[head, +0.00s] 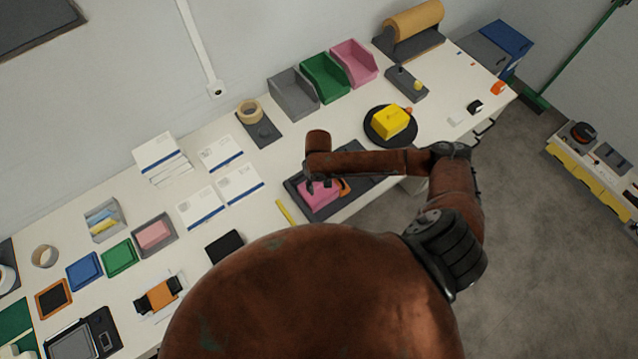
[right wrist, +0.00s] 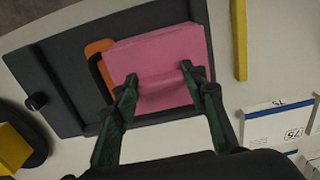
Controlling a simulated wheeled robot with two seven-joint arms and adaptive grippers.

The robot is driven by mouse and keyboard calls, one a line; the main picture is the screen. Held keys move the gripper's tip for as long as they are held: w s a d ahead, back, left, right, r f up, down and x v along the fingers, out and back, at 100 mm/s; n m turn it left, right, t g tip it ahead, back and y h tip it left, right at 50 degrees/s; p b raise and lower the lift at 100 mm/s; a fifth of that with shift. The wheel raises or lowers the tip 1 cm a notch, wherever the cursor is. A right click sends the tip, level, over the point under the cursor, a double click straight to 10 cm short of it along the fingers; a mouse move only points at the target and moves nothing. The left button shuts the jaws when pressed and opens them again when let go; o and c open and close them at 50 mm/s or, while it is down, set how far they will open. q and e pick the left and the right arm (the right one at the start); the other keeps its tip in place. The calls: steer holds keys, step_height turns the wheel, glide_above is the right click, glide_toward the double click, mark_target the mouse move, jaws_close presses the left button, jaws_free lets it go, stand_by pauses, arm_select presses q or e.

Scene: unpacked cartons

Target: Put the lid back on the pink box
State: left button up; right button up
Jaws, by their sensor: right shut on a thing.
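The pink box (head: 320,198) is on a dark mat (head: 350,183) at the front edge of the table. It also shows in the right wrist view (right wrist: 160,45). My right gripper (head: 318,184) is over it, fingers pointing down. In the right wrist view, my right gripper (right wrist: 160,80) has its fingertips on either side of a pink piece (right wrist: 165,95), which looks like the lid. This piece overlaps the pink box in that view. I cannot tell whether it rests on the box or hangs above it. My left gripper is not in view.
An orange piece (right wrist: 98,52) lies beside the pink box on the mat. A yellow stick (head: 285,212) lies to the left. A yellow box (head: 390,122) stands on a round black plate behind. A grey tray (head: 172,247) with a pink piece, papers and bins occupy the table.

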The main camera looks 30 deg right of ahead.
steer(key=shift+f, duration=0.65)
steer(key=shift+f, duration=0.25)
steer(key=o, duration=1.3)
step_height(320, 180, up, 12)
